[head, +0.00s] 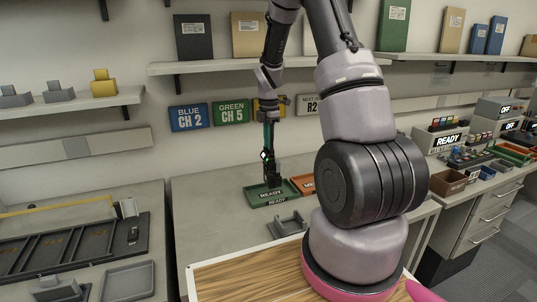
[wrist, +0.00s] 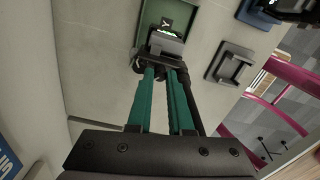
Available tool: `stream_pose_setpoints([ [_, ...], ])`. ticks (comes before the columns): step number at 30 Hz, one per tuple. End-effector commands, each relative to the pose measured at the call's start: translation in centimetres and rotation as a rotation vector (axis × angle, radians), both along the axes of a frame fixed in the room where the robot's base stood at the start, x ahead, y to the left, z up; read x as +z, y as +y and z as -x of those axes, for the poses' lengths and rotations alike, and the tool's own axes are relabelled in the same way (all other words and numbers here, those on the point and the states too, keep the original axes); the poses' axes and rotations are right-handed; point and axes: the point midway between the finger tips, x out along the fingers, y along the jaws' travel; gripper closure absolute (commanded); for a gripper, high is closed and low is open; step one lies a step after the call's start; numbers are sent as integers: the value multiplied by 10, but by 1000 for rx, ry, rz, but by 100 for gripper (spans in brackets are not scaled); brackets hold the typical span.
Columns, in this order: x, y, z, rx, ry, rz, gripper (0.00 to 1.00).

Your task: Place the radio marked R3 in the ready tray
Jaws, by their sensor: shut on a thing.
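My gripper (head: 269,158) hangs over the bench, pointing down, shut on a dark radio (head: 272,177). In the wrist view, the gripper's green fingers (wrist: 161,66) close on the radio (wrist: 166,41), which shows a grey end and a small lit green display. The mark on the radio is too small to read. The green ready tray (head: 259,197), labelled READY, is right below the radio in the head view. It also shows beyond the fingertips in the wrist view (wrist: 149,19). I cannot tell whether the radio touches the tray floor.
An orange tray (head: 303,184) stands right of the green one. A grey holder (head: 288,225) is nearer on the bench. Signs on the wall read BLUE CH 2 (head: 189,117) and GREEN CH 5 (head: 231,112). A black slotted rack (head: 65,250) is at left. My arm hides part of the bench.

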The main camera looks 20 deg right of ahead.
Motion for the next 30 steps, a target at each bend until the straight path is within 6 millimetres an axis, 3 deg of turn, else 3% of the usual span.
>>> stream_pose_setpoints([
  [9, -41, 1, 0, 2, 1, 0, 100],
  [21, -47, 0, 0, 1, 0, 0, 100],
  [22, -48, 0, 0, 0, 1, 0, 78],
  [24, -47, 0, 0, 0, 1, 0, 51],
  [30, -47, 0, 0, 1, 1, 0, 51],
])
